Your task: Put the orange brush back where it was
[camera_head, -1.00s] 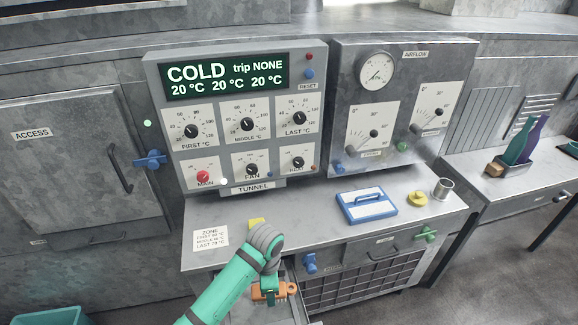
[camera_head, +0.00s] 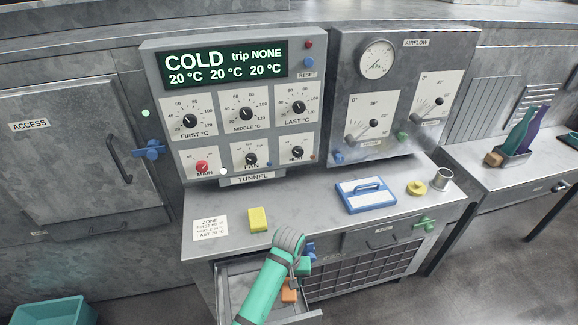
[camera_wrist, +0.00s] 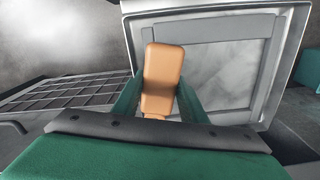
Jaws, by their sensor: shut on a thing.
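The orange brush (camera_head: 289,293) is held at the end of my arm, by the right side of the open drawer (camera_head: 238,290). In the wrist view the brush (camera_wrist: 163,78) stands up between the two green fingers of my gripper (camera_wrist: 158,100), which is shut on it. The drawer (camera_wrist: 225,65) shows behind it in the wrist view, and its visible floor looks bare. In the head view my arm and gripper (camera_head: 296,277) hide part of the drawer's right side and some of the brush.
A yellow block (camera_head: 258,219), a blue-framed case (camera_head: 366,194), a yellow knob-like piece (camera_head: 416,188) and a metal cup (camera_head: 441,179) stand on the bench. Blue and green handles (camera_head: 425,224) stick out at its front. A teal bin (camera_head: 55,312) is on the floor at left.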

